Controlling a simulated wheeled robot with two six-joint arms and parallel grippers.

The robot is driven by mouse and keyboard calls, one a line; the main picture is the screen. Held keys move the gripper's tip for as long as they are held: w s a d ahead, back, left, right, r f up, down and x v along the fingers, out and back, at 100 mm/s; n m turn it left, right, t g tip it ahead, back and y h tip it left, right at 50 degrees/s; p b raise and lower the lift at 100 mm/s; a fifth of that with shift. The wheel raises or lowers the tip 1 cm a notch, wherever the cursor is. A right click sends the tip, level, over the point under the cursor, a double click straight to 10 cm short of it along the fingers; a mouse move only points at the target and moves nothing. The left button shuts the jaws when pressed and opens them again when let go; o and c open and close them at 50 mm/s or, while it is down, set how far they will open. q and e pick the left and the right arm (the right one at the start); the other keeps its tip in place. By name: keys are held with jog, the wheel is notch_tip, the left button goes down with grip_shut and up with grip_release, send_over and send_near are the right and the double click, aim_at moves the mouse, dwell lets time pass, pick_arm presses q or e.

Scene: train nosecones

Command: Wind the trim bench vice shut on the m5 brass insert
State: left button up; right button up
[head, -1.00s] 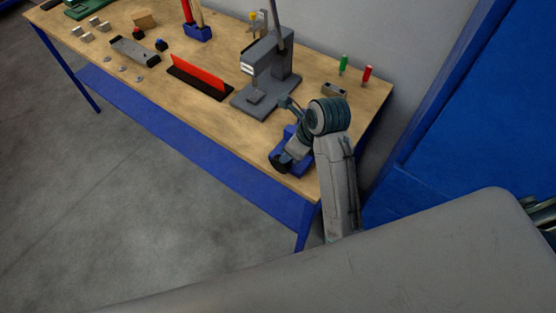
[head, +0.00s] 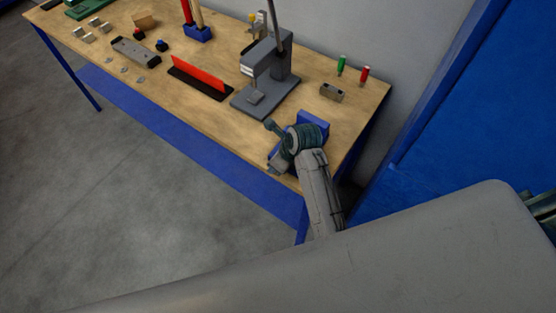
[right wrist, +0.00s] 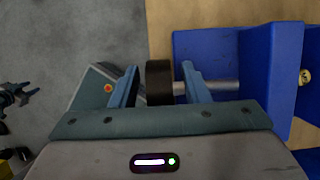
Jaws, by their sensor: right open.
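The blue bench vice (head: 314,123) stands at the near right corner of the bench, partly hidden behind my right arm in the head view. In the right wrist view the vice (right wrist: 268,65) is at the right, with a steel screw (right wrist: 220,87) running left to a black knob (right wrist: 159,82). A small brass-coloured piece, apparently the m5 brass insert (right wrist: 305,77), shows by the vice jaw at the right edge. My right gripper (right wrist: 161,69) is open, one finger on each side of the knob; I cannot tell whether they touch it.
A grey press (head: 268,75) stands left of the vice. A grey block (head: 332,92) and green and red-handled tools (head: 364,73) are behind it. A red strip on a black base (head: 202,76) lies farther left. A blue cabinet (head: 470,120) stands at the right.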

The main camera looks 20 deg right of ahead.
jog(key=shift+c, duration=0.2)
grip_shut()
jog(key=shift+t, duration=0.3)
jog(key=t+y, duration=0.2)
jog(key=shift+s+d+t, duration=0.15)
jog(key=shift+t, duration=0.15)
jog(key=shift+r+t+y+b, duration=0.1)
jog(key=shift+t+y+b, duration=0.25)
jog(key=shift+t+y, duration=0.8)
